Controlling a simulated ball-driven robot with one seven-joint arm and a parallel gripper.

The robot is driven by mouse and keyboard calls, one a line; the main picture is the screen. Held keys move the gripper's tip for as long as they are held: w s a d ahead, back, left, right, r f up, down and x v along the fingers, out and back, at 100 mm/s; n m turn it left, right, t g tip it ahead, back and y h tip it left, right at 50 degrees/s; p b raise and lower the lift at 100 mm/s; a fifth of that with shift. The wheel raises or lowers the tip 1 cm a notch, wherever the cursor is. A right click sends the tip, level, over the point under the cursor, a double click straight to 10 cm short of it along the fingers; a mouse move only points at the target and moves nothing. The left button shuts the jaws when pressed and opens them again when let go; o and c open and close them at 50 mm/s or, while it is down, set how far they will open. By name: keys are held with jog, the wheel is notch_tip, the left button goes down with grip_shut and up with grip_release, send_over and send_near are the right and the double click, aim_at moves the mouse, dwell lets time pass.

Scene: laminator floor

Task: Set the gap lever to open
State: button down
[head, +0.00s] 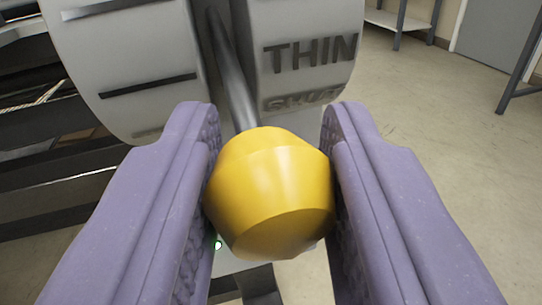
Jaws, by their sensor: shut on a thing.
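The gap lever's yellow knob (270,195) sits between the two purple fingers of my gripper (270,190), which is shut on it. The knob's grey metal shaft (232,85) runs up and away from it into a slot in the grey lever housing (310,30). The housing carries the raised word THIN (310,53) right of the slot. Below it, a second word reads SHUT, in shadow and partly unclear. The shaft lies at about the height of these lower words. No OPEN mark shows in view.
Dark machine frame bars (60,180) stand at the left. A grey-topped table (398,22) and a grey door (505,35) are at the back right. The pale floor (440,110) at the right is clear.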

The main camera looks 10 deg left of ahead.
aim_at(241, 100)
jog(key=shift+r, duration=0.15)
jog(key=r+g+p, duration=0.1)
jog(key=p, duration=0.1)
jog(key=shift+s+r+p, duration=0.1)
jog(key=shift+r+p, duration=0.3)
jog(key=r+g+p, duration=0.1)
jog(key=r+p, duration=0.1)
jog(key=p, duration=0.1)
jog(key=r+g+p, duration=0.2)
jog(key=p, duration=0.1)
jog(key=w+r+n+g+p, duration=0.1)
jog(key=r+p, duration=0.1)
jog(key=p, duration=0.1)
jog(key=shift+a+g+h, duration=0.15)
jog(key=shift+g+h, duration=0.25)
jog(key=r+g+p, duration=0.1)
jog(key=w+r+g+p, duration=0.1)
jog(key=p, duration=0.1)
jog(key=shift+w+a+r+n+g+h, duration=0.1)
jog(key=shift+w+a+n+g+h, duration=0.1)
jog(key=shift+n+g+h, duration=0.1)
jog(key=shift+w+a+r+p, duration=0.1)
jog(key=shift+w+r+p, duration=0.3)
jog(key=shift+r, duration=0.1)
jog(key=c, duration=0.8)
grip_release()
jog(key=shift+w, duration=0.1)
